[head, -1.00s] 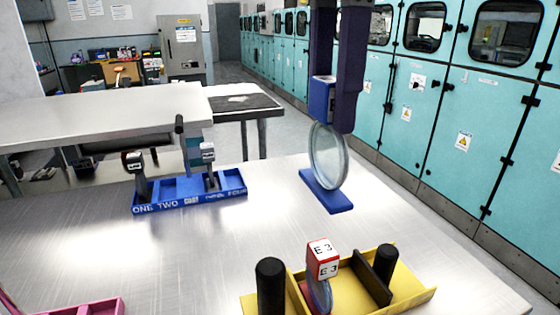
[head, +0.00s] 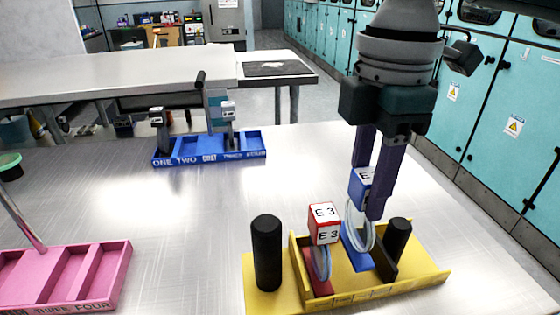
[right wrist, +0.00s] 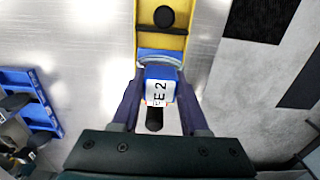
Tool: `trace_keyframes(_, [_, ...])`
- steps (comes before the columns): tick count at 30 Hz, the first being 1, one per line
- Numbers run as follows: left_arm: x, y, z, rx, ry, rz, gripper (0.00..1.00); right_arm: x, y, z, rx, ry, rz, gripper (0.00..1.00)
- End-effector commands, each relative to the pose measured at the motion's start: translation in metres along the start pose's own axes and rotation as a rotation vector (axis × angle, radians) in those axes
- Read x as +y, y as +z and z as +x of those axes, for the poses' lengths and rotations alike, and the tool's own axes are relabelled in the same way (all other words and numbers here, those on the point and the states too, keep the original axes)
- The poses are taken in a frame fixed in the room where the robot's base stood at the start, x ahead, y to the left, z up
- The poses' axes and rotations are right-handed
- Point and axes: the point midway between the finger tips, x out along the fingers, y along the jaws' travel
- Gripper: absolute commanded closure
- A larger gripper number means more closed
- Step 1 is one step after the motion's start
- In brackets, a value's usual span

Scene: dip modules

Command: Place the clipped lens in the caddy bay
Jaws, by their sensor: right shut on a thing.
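A round clear lens (head: 361,230) hangs below a blue clip block (head: 361,189) marked E; in the right wrist view the block (right wrist: 160,88) reads E 2. A blue base plate (head: 356,250) shows under the lens. My right gripper (head: 368,188) is shut on the blue block. The lens is at the yellow caddy (head: 430,279), beside the black divider. I cannot tell whether the base plate touches the caddy floor. Another lens with a red clip block (head: 324,223) marked E 3 stands in the caddy to the left. My left gripper is not in view.
Black posts (head: 267,252) and (head: 397,239) stand at the caddy's ends. A blue caddy (head: 208,155) with upright pieces is at the back left. A pink caddy (head: 75,276) is at the front left. The steel table (head: 190,220) is bare between them.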

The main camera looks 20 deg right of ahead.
Motion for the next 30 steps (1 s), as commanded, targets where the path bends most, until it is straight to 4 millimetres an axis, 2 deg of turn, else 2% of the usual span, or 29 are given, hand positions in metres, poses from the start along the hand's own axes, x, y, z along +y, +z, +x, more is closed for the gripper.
trace_keyframes(9, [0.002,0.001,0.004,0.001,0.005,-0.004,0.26,-0.001,0.000,0.042,0.000,-0.001,0.000,1.00])
trace_keyframes(21, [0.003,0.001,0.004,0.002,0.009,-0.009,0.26,0.000,0.000,0.047,0.000,0.000,0.000,1.00])
trace_keyframes(22, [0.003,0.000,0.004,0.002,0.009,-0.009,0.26,0.000,0.000,0.047,0.001,0.000,-0.001,0.54])
trace_keyframes(30, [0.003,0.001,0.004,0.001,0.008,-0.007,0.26,0.000,0.000,0.047,0.000,0.000,0.000,0.26])
